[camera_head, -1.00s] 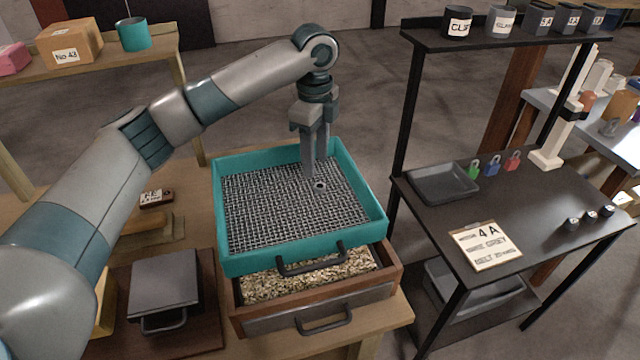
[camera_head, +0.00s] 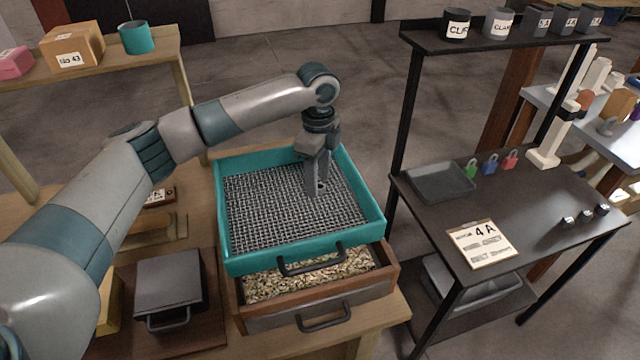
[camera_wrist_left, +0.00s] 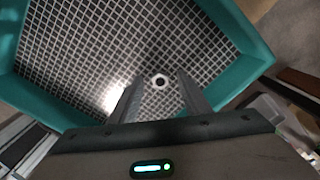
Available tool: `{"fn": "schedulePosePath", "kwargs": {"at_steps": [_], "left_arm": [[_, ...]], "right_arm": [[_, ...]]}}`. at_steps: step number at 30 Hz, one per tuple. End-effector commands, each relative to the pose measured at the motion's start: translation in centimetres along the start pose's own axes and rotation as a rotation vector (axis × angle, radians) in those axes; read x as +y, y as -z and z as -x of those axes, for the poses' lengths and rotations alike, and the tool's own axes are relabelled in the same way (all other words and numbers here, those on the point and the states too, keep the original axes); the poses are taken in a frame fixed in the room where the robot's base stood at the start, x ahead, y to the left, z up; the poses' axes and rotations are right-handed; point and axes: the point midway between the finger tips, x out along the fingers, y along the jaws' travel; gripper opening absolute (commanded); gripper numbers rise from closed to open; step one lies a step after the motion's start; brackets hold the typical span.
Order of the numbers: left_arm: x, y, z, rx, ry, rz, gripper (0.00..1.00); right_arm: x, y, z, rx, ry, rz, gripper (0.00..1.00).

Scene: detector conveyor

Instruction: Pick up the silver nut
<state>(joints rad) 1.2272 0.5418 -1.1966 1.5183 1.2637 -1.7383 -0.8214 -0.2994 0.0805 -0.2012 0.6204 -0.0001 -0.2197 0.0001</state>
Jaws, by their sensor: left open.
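The silver nut (camera_wrist_left: 160,81) lies on the wire mesh of the teal sieve tray (camera_head: 228,262). In the head view the nut (camera_head: 321,184) is small and partly hidden beside my fingers. My left gripper (camera_head: 316,190) points down into the tray, its fingertips close to the mesh at the nut. In the left wrist view the gripper (camera_wrist_left: 158,95) is open, with the nut between and just beyond the fingertips. Nothing is held. My right gripper is not in view.
The tray's teal walls surround the gripper. A wooden drawer of pale granules (camera_head: 312,275) sits below it. To the right is a black table with a dark tray (camera_head: 441,182), several padlocks and a sign (camera_head: 481,244). A grey box (camera_head: 168,280) stands at left.

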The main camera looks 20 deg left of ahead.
Motion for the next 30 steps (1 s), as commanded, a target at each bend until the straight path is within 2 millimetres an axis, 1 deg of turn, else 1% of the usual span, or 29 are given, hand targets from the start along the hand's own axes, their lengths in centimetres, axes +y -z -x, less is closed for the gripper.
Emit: {"fn": "schedulePosePath", "kwargs": {"at_steps": [4, 17, 18, 20, 21, 22, 23, 30], "left_arm": [[0.06, -0.02, -0.72, -0.001, -0.001, 0.0, 0.43], [0.04, -0.02, -0.72, -0.001, 0.0, 0.0, 0.43], [0.04, -0.02, -0.71, -0.001, 0.0, 0.0, 0.33], [0.04, -0.02, -0.71, -0.001, 0.0, 0.0, 0.19], [0.04, -0.01, -0.7, 0.0, 0.0, 0.0, 0.1], [0.04, -0.01, -0.7, -0.001, 0.0, 0.0, 0.02], [0.04, -0.01, -0.7, -0.001, 0.0, 0.0, 0.0], [0.04, -0.01, -0.68, 0.0, 0.0, 0.0, 0.0]], "right_arm": [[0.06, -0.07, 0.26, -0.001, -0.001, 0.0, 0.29], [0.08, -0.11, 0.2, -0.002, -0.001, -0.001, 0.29], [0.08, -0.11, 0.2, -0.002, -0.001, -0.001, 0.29], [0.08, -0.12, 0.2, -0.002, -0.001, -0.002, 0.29], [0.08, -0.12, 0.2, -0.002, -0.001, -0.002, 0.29], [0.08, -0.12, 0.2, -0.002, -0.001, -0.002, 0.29], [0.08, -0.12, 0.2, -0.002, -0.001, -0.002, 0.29], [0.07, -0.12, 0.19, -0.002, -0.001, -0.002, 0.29]]}}
